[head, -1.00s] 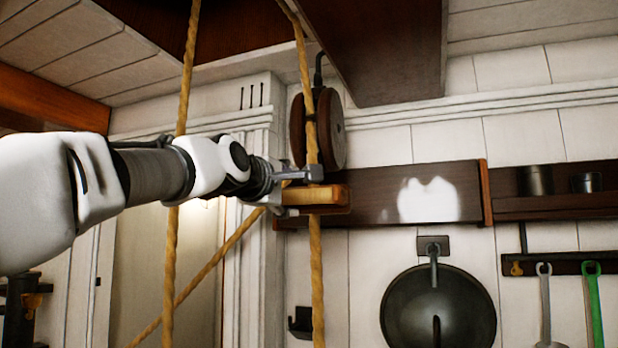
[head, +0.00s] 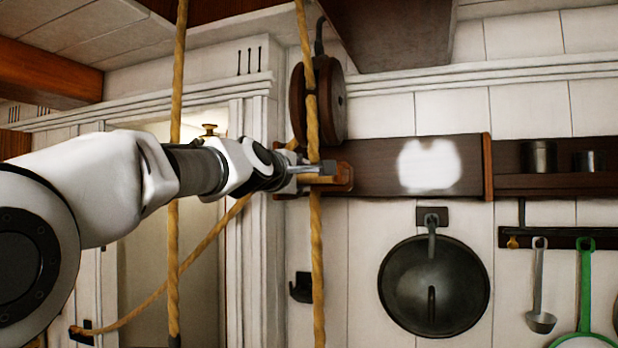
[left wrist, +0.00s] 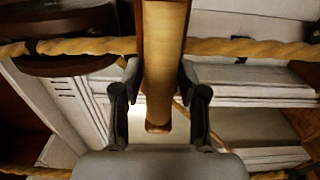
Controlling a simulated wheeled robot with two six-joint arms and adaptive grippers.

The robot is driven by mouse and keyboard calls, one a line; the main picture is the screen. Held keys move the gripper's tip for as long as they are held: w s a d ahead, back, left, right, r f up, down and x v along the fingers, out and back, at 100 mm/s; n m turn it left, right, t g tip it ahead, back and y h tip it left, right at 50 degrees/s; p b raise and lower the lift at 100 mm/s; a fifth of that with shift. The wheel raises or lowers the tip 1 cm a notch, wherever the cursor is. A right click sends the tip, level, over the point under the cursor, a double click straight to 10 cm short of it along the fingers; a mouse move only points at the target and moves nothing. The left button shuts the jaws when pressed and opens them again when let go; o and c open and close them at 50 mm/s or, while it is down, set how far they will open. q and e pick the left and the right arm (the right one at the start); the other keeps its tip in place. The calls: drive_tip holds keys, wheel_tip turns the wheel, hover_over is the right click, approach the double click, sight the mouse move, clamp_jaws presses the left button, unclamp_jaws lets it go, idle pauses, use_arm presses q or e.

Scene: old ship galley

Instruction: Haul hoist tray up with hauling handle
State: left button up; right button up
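The hauling handle (head: 345,178) is a short wooden bar beside the yellow hauling rope (head: 317,250), which hangs near the middle of the head view. My left gripper (head: 318,170) reaches in from the left and has its fingers at the handle, just below the pulley. In the left wrist view the handle (left wrist: 165,45) runs between the two fingers (left wrist: 160,78), which sit close against its sides. The rope (left wrist: 250,48) crosses that view. I cannot make out the hoist tray. My right gripper is out of view.
A dark wooden pulley (head: 333,98) hangs just above. A second rope (head: 173,260) hangs left, and a slanting rope (head: 195,252) runs to a wall fitting. A shelf (head: 440,180), a hanging pan (head: 435,285) and ladles (head: 540,320) are on the wall at right.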

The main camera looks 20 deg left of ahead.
use_arm(q)
clamp_jaws()
